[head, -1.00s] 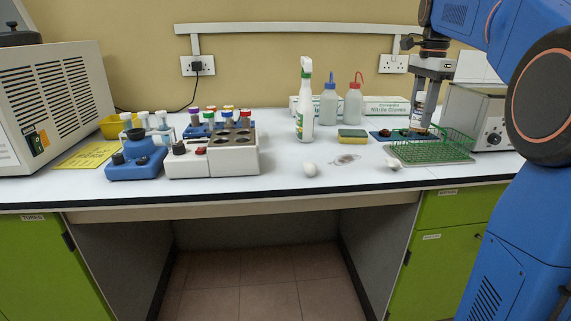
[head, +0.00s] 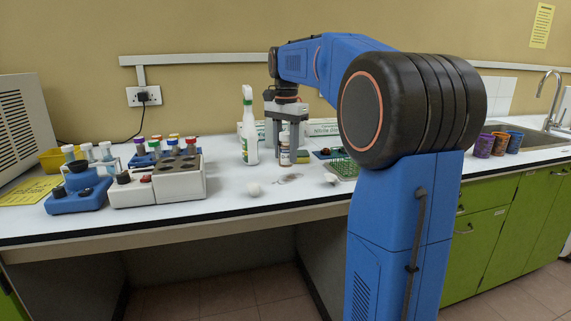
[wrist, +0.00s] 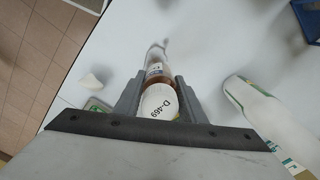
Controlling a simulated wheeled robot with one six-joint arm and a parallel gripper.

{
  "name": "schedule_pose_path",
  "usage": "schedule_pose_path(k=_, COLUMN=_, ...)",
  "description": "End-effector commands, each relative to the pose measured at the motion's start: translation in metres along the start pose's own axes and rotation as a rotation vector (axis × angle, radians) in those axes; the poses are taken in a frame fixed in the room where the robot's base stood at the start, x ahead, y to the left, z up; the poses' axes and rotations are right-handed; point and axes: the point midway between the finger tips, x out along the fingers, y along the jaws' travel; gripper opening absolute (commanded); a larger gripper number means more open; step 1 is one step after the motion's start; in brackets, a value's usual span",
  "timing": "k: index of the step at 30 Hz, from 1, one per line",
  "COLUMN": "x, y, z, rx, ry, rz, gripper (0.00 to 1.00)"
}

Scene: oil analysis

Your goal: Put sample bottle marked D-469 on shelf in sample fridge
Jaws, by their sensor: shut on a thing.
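The sample bottle shows in the wrist view with a white cap (wrist: 158,102) marked D-469 and a clear glass body (wrist: 155,68) with brownish contents. My gripper (wrist: 157,92) is shut on it, one finger on each side. In the head view my gripper (head: 286,135) points down over the white bench, with the bottle (head: 284,154) between its fingers. I cannot tell whether the bottle's base touches the bench. The sample fridge and its shelf are not in view.
A spray bottle (head: 249,126) stands just left of my gripper. A green wire rack (head: 343,168) is to the right, partly behind my arm. A block with wells (head: 160,180) stands at left. Several cups (head: 499,143) stand by the sink (head: 540,137).

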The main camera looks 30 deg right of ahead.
Motion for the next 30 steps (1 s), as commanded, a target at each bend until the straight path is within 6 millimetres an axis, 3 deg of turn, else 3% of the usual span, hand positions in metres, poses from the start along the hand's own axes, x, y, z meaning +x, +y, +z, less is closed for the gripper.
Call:
schedule_pose_path(k=9, x=0.037, y=0.001, z=0.001, rx=0.001, ry=-0.001, rz=0.002, gripper=0.12)
schedule_pose_path(k=21, x=0.042, y=0.0, z=0.0, rx=0.001, ry=-0.001, rz=0.001, gripper=0.12)
schedule_pose_path(k=22, x=0.042, y=0.0, z=0.0, rx=0.001, ry=0.0, rz=0.001, gripper=0.41)
schedule_pose_path(k=24, x=0.042, y=0.0, z=0.0, rx=0.001, ry=0.0, rz=0.001, gripper=0.55)
schedule_pose_path(k=30, x=0.042, y=0.0, z=0.0, rx=0.001, ry=-0.001, rz=0.001, gripper=0.55)
